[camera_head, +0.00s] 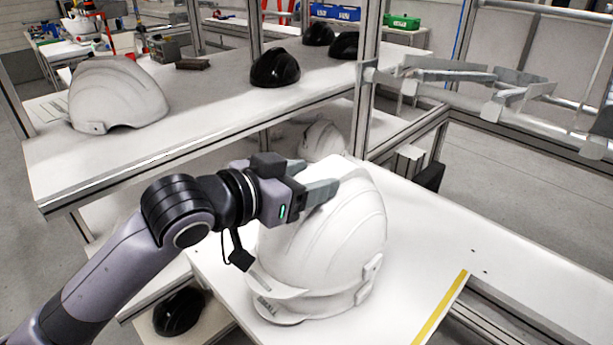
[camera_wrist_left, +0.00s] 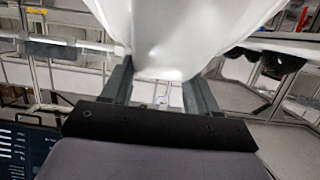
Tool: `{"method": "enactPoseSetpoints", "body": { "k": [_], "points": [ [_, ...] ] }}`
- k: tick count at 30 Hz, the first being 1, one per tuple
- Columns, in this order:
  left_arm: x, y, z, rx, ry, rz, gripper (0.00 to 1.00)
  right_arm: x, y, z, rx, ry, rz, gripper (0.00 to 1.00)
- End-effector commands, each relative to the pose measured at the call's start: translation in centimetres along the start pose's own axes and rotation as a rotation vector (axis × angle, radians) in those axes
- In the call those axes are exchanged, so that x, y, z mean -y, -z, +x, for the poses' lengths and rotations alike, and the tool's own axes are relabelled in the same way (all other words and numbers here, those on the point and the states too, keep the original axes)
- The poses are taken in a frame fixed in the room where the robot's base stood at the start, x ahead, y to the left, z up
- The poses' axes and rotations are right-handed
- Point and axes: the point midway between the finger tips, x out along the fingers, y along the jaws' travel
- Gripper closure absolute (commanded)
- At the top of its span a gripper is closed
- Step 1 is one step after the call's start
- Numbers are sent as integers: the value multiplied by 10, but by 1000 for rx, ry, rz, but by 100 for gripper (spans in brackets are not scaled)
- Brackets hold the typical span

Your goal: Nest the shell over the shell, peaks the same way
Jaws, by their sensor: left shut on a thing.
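A white helmet shell (camera_head: 335,235) is on the white table in the head view, its peak towards the lower left. A second white rim and peak (camera_head: 288,316) show just under it, pointing the same way; most of that lower shell is hidden. I cannot tell whether the two touch all round. My left gripper (camera_head: 325,188) is shut on the upper shell near its top. In the left wrist view, the white shell (camera_wrist_left: 170,38) sits between the two fingers (camera_wrist_left: 160,85). My right gripper is not in view.
Another white shell (camera_head: 115,95) rests on the bench at left, with black shells (camera_head: 274,68) farther back. A white shell (camera_head: 322,139) stands behind the work table, and a black one (camera_head: 180,311) lies low at left. The table (camera_head: 425,235) is clear right of the shells, with a yellow strip (camera_head: 440,308).

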Motion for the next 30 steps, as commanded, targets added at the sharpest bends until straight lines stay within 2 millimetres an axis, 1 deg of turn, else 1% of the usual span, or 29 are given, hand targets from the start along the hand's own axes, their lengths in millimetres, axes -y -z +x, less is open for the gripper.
{"method": "enactPoseSetpoints", "body": {
  "k": [30],
  "points": [
    [0, -19, 6, -4, 0, 1, 100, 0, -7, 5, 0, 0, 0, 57]
  ]
}}
